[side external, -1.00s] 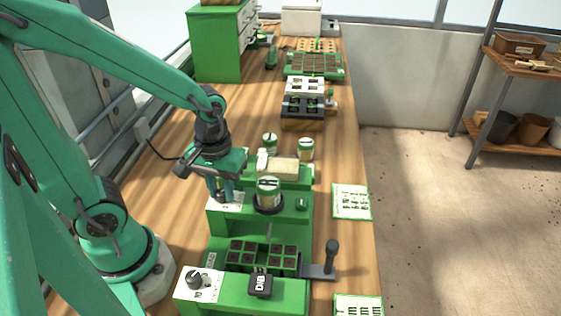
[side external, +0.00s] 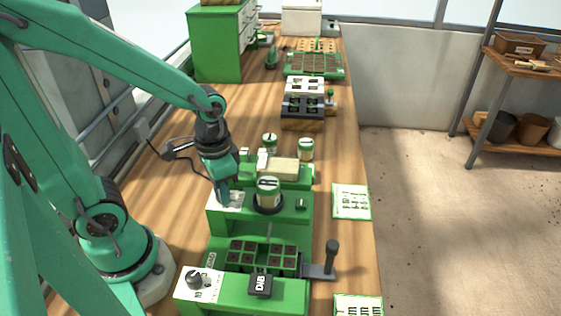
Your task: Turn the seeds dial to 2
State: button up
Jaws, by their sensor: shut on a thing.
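My gripper (side external: 225,194) points down at the white dial panel (side external: 236,203) on the left of the green seeder (side external: 298,214). Its fingers are shut on the dial's knob, which they hide almost wholly. I cannot read the panel's marks or the number the knob points to. A second dial, a black knob (side external: 194,279), sits on another white panel (side external: 208,291) at the seeder's front left, apart from my gripper. A seed canister (side external: 268,192) stands upright on the seeder just right of my gripper.
A cell tray (side external: 262,257) lies in the seeder, with a black handle (side external: 331,257) at its right. A black block (side external: 260,284) is at the front. Two canisters (side external: 306,148) and a beige block (side external: 284,165) stand behind. Printed cards (side external: 351,201) lie on the right.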

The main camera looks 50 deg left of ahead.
dwell(0.5)
jog(key=o, duration=1)
jog(key=shift+r, duration=0.1)
jog(key=shift+r, duration=3.85)
notch_tip(320, 180, up, 6)
jog(key=a+n+t, duration=0.1)
jog(key=n+t, duration=0.1)
jog(key=t, duration=0.3)
jog(key=shift+a+t, duration=0.2)
jog(key=shift+t, duration=0.1)
